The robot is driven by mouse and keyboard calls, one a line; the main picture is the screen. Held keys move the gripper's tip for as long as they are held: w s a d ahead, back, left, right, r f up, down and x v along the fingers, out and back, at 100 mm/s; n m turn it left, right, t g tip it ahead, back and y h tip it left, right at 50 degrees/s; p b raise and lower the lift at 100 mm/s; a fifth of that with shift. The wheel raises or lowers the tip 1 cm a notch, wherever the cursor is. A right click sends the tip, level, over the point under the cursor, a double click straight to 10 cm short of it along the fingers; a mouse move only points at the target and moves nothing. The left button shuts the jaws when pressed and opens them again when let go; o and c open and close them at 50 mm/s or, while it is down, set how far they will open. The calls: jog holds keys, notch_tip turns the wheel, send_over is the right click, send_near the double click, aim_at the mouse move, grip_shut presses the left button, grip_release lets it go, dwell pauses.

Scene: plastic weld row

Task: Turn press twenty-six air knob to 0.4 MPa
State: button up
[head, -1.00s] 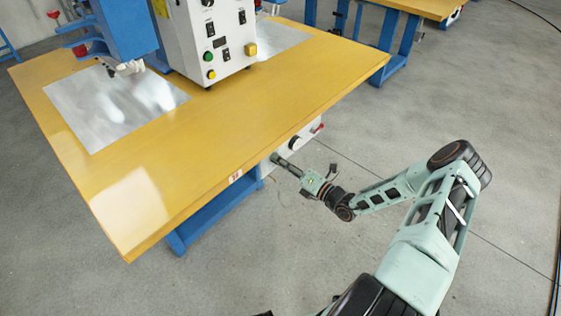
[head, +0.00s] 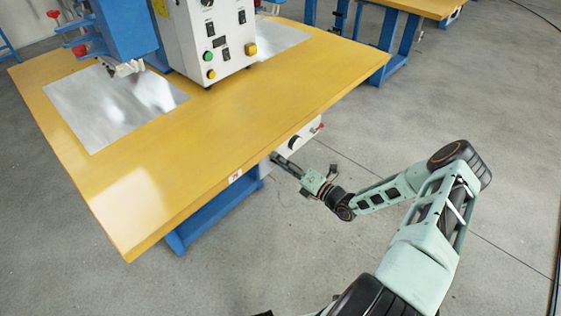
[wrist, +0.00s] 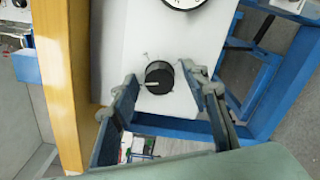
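The air knob (wrist: 158,77) is a round black knob with a white pointer line, on a white panel (wrist: 150,35). The pointer points to the left and slightly down in the wrist view. My gripper (wrist: 162,78) is open, with one finger on each side of the knob and a gap showing on both sides. I cannot tell how deep the fingertips reach along the knob. A round white gauge (wrist: 184,3) is cut off at the top edge, so its reading is hidden. In the head view my gripper (head: 278,160) is at the table's front edge, hiding the knob.
The yellow table top (head: 230,115) overhangs close beside my gripper. A white control box (head: 212,45) with buttons stands on it. A blue frame (wrist: 265,105) is to the right in the wrist view. The floor (head: 420,110) right of the table is clear.

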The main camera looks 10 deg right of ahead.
jog(key=v, duration=1.2)
dwell(0.3)
